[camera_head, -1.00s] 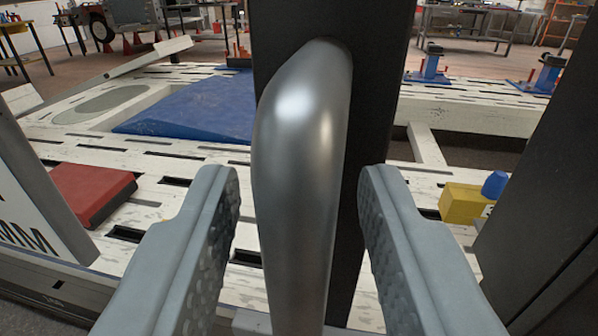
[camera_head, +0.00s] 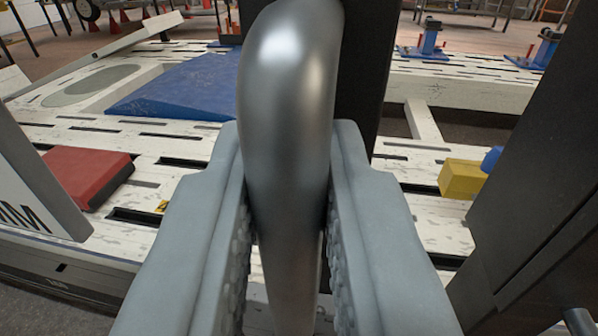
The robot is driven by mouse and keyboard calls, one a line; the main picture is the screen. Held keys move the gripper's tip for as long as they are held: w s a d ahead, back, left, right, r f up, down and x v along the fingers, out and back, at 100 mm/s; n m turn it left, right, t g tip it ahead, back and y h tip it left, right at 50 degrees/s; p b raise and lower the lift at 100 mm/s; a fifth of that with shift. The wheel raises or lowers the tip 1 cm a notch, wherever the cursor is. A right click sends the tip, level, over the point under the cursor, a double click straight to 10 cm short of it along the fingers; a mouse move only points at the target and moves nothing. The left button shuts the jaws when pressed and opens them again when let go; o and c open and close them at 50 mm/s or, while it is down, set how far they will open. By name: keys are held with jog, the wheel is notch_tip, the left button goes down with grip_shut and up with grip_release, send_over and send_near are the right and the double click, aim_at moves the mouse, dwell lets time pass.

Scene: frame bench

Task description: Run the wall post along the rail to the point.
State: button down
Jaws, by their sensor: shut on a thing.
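The wall post (camera_head: 365,85) is a dark upright column in the middle of the view, largely hidden behind its own handle. The handle (camera_head: 288,110) is a thick, shiny grey metal bar that curves out from the post and runs down toward me. My gripper (camera_head: 288,215) is shut on this handle, with one textured finger against each side. The handle's upper bend stands above the fingertips. The rail and the point cannot be made out for certain in this view.
A white slotted bench (camera_head: 420,150) spreads behind the post. On it are a blue wedge (camera_head: 180,90), a red block (camera_head: 88,175) and a yellow block (camera_head: 462,178). A dark panel (camera_head: 535,170) stands close on the right, and a lettered plate (camera_head: 35,190) on the left.

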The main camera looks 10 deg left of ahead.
jog(key=a, duration=2.8)
jog(key=shift+w+a, duration=0.3)
jog(key=shift+w, duration=0.1)
jog(key=c, duration=1.4)
grip_release()
jog(key=s+d, duration=0.3)
jog(key=s, duration=1.4)
jog(key=shift+s+a, duration=0.1)
